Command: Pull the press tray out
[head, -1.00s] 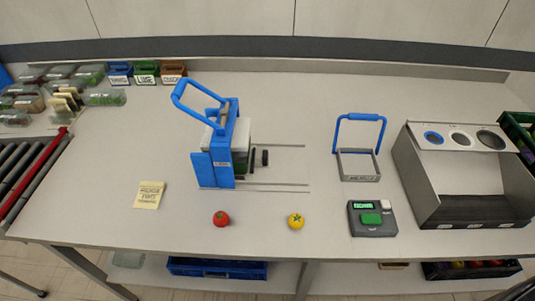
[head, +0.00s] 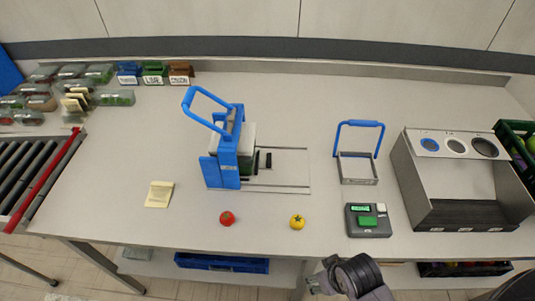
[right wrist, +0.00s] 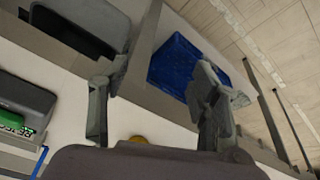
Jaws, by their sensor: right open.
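The blue press (head: 228,160) stands left of the middle of the table in the head view, its blue lever raised to the upper left. Its tray is mostly hidden inside the press. Metal rails (head: 285,186) reach out to the right, with a short dark handle-like piece (head: 268,160) between them. My right gripper (head: 320,282) is at the table's front edge, well apart from the press. In the right wrist view its two fingers (right wrist: 153,100) are spread with nothing between them. My left gripper is not in view.
A red tomato (head: 227,218) and a yellow tomato (head: 297,221) lie in front of the press. A scale (head: 368,221), a blue-handled frame (head: 357,170) and a grey bin unit (head: 465,215) stand to the right. A roller conveyor (head: 30,170) is at the left.

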